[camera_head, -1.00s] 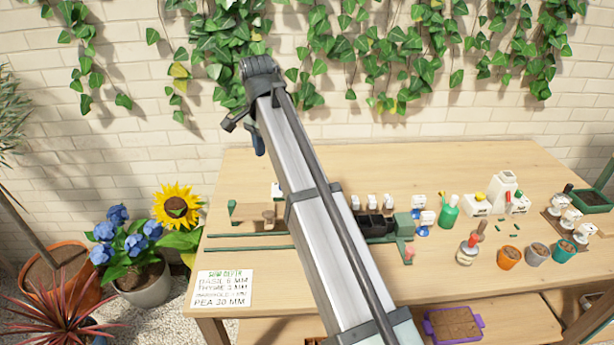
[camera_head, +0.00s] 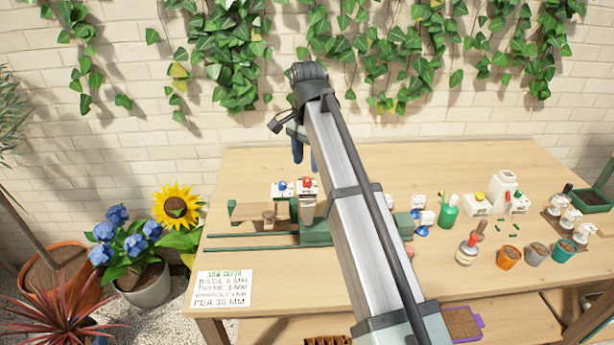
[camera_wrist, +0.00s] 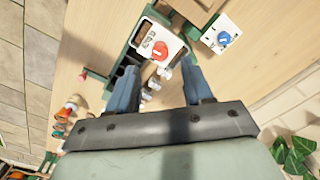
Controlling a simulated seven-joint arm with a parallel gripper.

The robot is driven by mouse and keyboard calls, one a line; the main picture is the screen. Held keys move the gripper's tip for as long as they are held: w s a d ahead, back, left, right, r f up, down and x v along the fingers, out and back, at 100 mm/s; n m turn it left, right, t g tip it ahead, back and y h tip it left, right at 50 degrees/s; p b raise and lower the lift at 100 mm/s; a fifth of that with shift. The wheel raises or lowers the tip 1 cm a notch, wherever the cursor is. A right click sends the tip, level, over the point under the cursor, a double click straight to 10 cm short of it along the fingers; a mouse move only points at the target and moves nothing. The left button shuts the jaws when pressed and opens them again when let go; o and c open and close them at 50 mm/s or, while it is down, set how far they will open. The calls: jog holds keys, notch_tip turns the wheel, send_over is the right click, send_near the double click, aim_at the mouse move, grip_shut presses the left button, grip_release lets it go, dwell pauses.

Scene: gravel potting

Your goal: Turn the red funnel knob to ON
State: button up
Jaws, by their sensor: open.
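The red funnel knob (camera_head: 307,182) sits on top of a white funnel box at the middle of the table. In the wrist view the red knob (camera_wrist: 159,50) lies on a white plate with dark lettering, just beyond and between my fingers. A blue knob (camera_head: 282,187) on a second white box stands beside it to the left, and it also shows in the wrist view (camera_wrist: 224,38). My gripper (camera_head: 299,158) has blue fingers and hangs above the red knob. In the wrist view my gripper (camera_wrist: 155,75) is open and empty. The knob's exact setting is too small to read.
Green rails (camera_head: 250,241) run along the table's left part. Bottles and small pots, including an orange pot (camera_head: 509,257), stand at the right. A sign (camera_head: 223,288) lies at the front left corner. The ivy-covered wall is behind the table.

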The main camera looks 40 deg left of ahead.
aim_at(307, 179)
jog(key=shift+f, duration=2.85)
grip_shut()
